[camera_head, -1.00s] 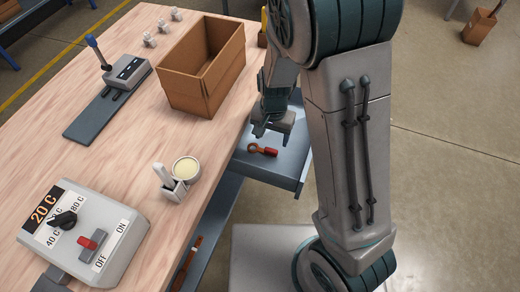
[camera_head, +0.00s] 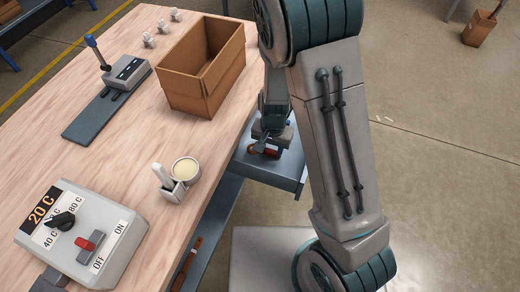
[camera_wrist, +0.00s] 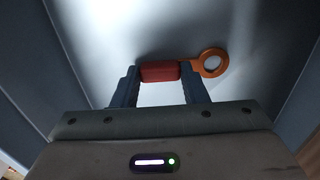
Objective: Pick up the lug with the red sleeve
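The lug with the red sleeve (camera_wrist: 160,71) lies in the open drawer (camera_head: 262,173). Its orange ring (camera_wrist: 211,63) points right in the wrist view. In the head view only a bit of its red sleeve (camera_head: 273,151) shows beneath my gripper (camera_head: 266,146). In the wrist view my gripper (camera_wrist: 160,84) has its two fingers apart, one near each end of the sleeve. The right finger overlaps the neck between sleeve and ring. I see no clear grip on the lug, and whether the fingers touch it is hard to tell.
The drawer walls stand close around my gripper. The wooden table (camera_head: 130,150) beside it bears an open cardboard box (camera_head: 190,85), a small cup (camera_head: 185,169), a white holder (camera_head: 172,190) and a control box (camera_head: 80,235). Open floor lies to the right.

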